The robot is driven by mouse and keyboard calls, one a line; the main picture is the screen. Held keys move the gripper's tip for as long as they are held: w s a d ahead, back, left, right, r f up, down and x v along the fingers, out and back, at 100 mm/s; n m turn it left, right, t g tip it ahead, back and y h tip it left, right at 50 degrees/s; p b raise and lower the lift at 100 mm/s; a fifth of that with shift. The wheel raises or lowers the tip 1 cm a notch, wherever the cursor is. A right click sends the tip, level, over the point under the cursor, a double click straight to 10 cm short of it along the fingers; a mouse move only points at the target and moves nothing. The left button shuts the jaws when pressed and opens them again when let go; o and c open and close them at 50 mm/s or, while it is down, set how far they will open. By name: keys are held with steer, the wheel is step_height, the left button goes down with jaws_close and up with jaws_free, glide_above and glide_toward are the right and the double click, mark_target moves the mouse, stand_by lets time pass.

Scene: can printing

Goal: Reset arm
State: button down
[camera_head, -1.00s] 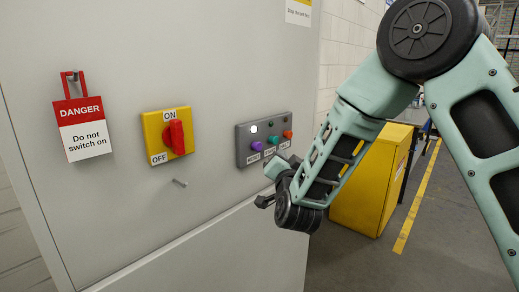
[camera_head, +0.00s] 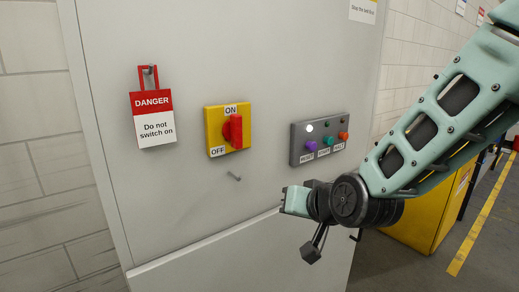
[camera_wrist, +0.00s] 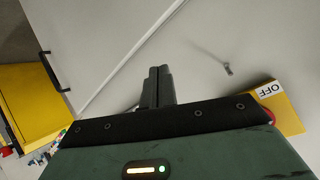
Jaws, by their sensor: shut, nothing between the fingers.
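My gripper (camera_wrist: 159,73) shows in the wrist view with its two dark fingers together and nothing between them. In the head view my arm's end is in front of the grey cabinet (camera_head: 190,60), below the button panel (camera_head: 298,143) and right of the small metal peg (camera_head: 234,177). The fingers are hard to make out there. The arm is bent, with its upper link reaching to the top right. The gripper appears apart from the switch and the buttons.
The yellow switch (camera_head: 216,118) has a red knob (camera_head: 235,131), turned towards ON. A danger tag (camera_head: 154,117) hangs on a hook at the left. The panel has purple, green and red-orange buttons and a lit white lamp (camera_head: 309,128). A yellow box (camera_head: 425,225) stands at the right.

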steer(key=s+d+f+n+g+h, duration=0.1)
steer(key=s+d+n+g, duration=0.1)
steer(key=s, duration=0.7)
steer(key=s+d+f+n+g+h, duration=0.1)
steer(key=s+d+n+g+h, duration=0.1)
steer(key=s, duration=0.6)
steer(key=s+d+f+n+g+h, duration=0.1)
steer(key=s+d+n+g, duration=0.1)
steer(key=s+g, duration=0.4)
steer(key=s+n, duration=0.1)
steer(key=s, duration=0.2)
steer(key=shift+s+d+n, duration=0.35)
steer(key=shift+d+n, duration=0.05)
